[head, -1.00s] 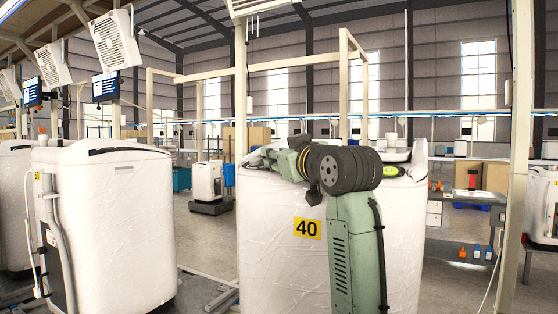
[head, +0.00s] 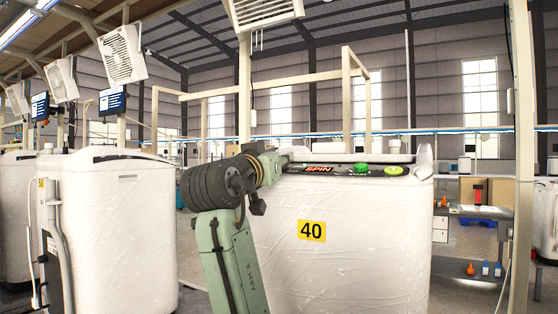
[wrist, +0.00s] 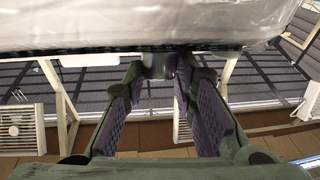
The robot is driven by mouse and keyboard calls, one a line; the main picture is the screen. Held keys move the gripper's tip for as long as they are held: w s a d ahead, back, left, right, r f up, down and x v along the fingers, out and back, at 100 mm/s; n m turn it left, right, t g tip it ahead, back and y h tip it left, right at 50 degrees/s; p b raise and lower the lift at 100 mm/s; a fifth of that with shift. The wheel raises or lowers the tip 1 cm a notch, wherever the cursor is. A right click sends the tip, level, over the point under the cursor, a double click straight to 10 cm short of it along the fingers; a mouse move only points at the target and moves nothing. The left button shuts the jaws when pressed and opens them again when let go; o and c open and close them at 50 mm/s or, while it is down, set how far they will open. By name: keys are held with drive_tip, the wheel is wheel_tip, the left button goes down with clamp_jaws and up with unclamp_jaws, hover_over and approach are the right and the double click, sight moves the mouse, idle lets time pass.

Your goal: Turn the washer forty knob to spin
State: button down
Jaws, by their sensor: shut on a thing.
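Washer forty (head: 345,262) is a white, plastic-wrapped top-loader with a yellow "40" label (head: 312,230) on its front. Its dark control panel along the top edge shows a lit red-orange "SPIN" display (head: 318,169) and a green START button (head: 361,168). My gripper (head: 283,160) is at the panel's left end, mostly hidden behind my wrist in the head view. In the wrist view, its two purple-padded fingers (wrist: 160,76) close around a short dark grey knob (wrist: 157,62) on the washer's edge. The knob is hidden in the head view.
Another white washer (head: 118,225) stands to the left, with a grey hose at its side. A beige post (head: 522,160) rises to the right. A yellow-green round label or button (head: 396,170) sits at the panel's right end. A workbench with bottles (head: 480,240) is behind right.

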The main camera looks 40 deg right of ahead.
drive_tip(key=shift+w+m+g+h, duration=0.1)
drive_tip(key=shift+m+g+h, duration=0.3)
drive_tip(key=shift+m+g, duration=0.45)
drive_tip(key=shift+g, duration=0.45)
drive_tip(key=c, duration=1.3)
unclamp_jaws()
drive_tip(key=v, duration=1.2)
drive_tip(key=shift+f, duration=0.25)
